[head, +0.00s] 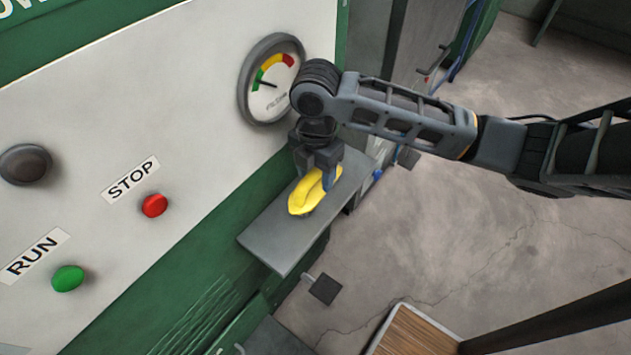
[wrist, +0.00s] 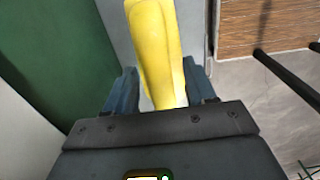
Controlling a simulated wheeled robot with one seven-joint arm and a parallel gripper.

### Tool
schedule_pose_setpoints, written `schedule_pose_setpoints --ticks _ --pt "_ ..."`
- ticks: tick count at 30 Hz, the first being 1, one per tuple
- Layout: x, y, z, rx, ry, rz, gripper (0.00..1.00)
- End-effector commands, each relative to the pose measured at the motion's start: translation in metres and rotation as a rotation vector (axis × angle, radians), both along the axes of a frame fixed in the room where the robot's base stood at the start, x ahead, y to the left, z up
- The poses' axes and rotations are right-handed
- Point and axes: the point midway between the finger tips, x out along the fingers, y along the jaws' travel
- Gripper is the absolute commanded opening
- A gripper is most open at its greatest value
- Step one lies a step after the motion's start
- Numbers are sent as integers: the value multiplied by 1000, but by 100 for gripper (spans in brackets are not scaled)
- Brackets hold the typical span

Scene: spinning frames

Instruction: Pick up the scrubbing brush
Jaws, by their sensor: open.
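The scrubbing brush (head: 303,194) is a yellow, rounded object on a small grey shelf (head: 278,240) that juts from the green and white machine. My gripper (head: 322,176) points down over the brush's upper end in the head view. In the wrist view, the yellow brush (wrist: 157,55) runs up from between the two blue fingers of my gripper (wrist: 160,90). One finger is on each side of it, and the gripper is open. The brush's near end is hidden by the gripper body, and its bristles cannot be made out.
The machine panel beside the shelf has a gauge (head: 271,80), a red STOP button (head: 154,206), a green RUN button (head: 67,278) and a dark knob (head: 25,165). A wooden-topped table (head: 412,335) stands at the lower right. Concrete floor (head: 480,255) lies open to the right.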

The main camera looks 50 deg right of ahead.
Motion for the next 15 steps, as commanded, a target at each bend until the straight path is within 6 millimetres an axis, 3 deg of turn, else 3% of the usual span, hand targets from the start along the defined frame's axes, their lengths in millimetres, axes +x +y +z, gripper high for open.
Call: schedule_pose_setpoints --ticks 5,15 --pt "0 0 0 0 0 0 53" --pt "0 0 0 0 0 0 20"
